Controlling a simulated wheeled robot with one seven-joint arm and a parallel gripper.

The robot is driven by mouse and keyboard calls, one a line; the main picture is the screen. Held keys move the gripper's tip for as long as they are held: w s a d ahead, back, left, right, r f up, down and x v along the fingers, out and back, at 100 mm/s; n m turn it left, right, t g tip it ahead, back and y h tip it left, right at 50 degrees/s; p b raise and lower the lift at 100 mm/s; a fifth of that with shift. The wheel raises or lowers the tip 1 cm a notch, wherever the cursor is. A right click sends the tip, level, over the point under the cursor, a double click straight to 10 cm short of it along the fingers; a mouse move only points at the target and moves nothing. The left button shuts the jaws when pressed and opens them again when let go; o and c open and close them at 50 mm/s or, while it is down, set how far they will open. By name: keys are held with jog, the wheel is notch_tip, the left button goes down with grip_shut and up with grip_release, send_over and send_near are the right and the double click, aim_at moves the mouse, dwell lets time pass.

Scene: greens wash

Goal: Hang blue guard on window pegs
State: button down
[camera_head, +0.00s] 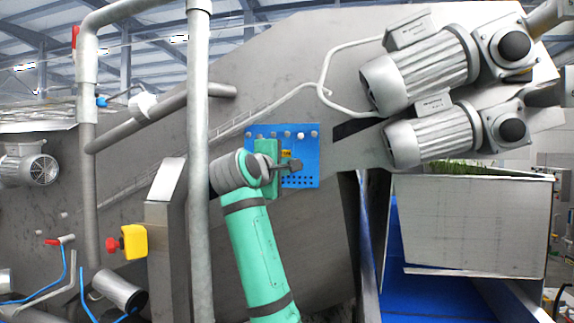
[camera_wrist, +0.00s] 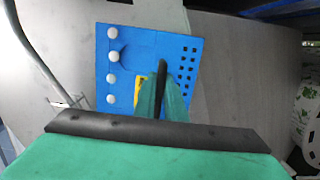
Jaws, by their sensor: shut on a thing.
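The blue guard (camera_head: 308,158) is a flat plate with rows of small dark holes along its lower part. It lies upright against the grey machine wall, roughly level. Several pale round pegs (camera_head: 287,135) show in a row along its top edge. In the wrist view, the guard (camera_wrist: 146,43) appears turned, with the peg heads (camera_wrist: 113,57) along its left edge. I cannot tell whether the pegs pass through it. My gripper (camera_head: 271,165), with green fingers (camera_wrist: 162,92), is shut on the guard at its middle; the fingers hide the grip point and part of a yellow label (camera_head: 286,154).
A grey vertical pipe (camera_head: 199,120) stands close to the left of my arm. Two motors (camera_head: 425,70) jut out at upper right. A metal bin with greens (camera_head: 474,222) and a blue belt (camera_head: 415,260) lie at right. A yellow-and-red stop button (camera_head: 132,241) sits at lower left.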

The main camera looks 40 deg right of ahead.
jog(key=shift+f, duration=0.2)
jog(key=shift+f, duration=0.2)
jog(key=c, duration=1.7)
grip_release()
jog(key=shift+c, duration=0.2)
jog(key=v, duration=1)
jog(key=shift+s+a, duration=0.2)
jog(key=shift+a, duration=0.1)
jog(key=shift+f, duration=0.15)
